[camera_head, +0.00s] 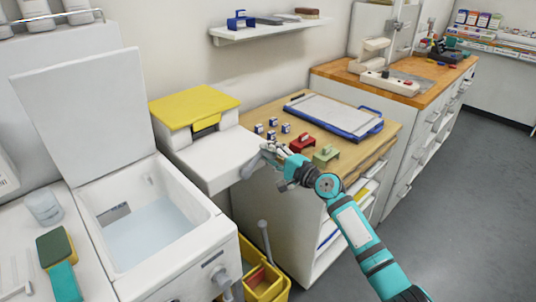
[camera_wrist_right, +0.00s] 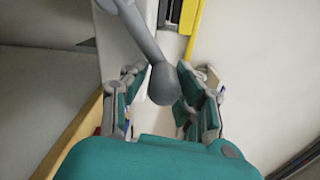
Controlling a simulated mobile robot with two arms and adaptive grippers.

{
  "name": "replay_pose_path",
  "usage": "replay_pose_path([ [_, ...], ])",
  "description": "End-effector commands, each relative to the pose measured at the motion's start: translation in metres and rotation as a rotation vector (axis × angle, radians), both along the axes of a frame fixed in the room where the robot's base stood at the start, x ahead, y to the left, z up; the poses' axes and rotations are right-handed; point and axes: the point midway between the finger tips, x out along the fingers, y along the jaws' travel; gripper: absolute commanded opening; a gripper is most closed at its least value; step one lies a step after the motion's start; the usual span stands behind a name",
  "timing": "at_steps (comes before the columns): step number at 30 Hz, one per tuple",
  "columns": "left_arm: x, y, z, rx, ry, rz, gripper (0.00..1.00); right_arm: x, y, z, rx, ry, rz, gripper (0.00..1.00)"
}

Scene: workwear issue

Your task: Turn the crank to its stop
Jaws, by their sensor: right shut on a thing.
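The crank (camera_head: 250,167) is a grey arm on the right side of a white box machine (camera_head: 212,158) with a yellow lid (camera_head: 195,105). In the right wrist view, the crank arm (camera_wrist_right: 130,28) comes down from the upper left to a round grey knob (camera_wrist_right: 163,84). My right gripper (camera_head: 270,155) reaches in from the lower right of the head view and is shut on this knob. Its fingers (camera_wrist_right: 155,95) stand on both sides of the knob. In the head view the gripper hides the knob. My left gripper is not in view.
Small blue-white items (camera_head: 272,135), a red block (camera_head: 301,143) and a green block (camera_head: 326,155) lie close behind my right gripper. A blue-edged tray (camera_head: 378,126) lies farther back. An open-lidded white basin (camera_head: 208,248) stands left. A yellow bin (camera_head: 277,292) stands below.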

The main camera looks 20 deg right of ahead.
Motion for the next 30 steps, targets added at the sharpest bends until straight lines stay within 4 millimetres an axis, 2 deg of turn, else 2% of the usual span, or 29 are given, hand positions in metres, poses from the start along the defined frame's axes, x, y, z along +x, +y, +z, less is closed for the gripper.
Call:
replay_pose_path([
  [18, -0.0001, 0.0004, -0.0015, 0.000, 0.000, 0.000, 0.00, 0.0005, 0.0027, -0.0012, 0.044, 0.012, 0.008, 0.00],
  [19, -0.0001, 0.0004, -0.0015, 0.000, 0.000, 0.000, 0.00, 0.0005, 0.0028, -0.0012, 0.044, 0.012, 0.008, 0.32],
  [21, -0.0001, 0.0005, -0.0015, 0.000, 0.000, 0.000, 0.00, 0.0005, 0.0026, -0.0012, 0.043, 0.012, 0.008, 0.41],
  [23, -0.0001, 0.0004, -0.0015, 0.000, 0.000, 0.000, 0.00, 0.0006, 0.0022, -0.0012, 0.042, 0.012, 0.007, 0.49],
  [30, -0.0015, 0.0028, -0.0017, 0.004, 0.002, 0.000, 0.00, 0.0005, 0.0000, -0.0018, 0.038, 0.011, 0.003, 0.49],
])
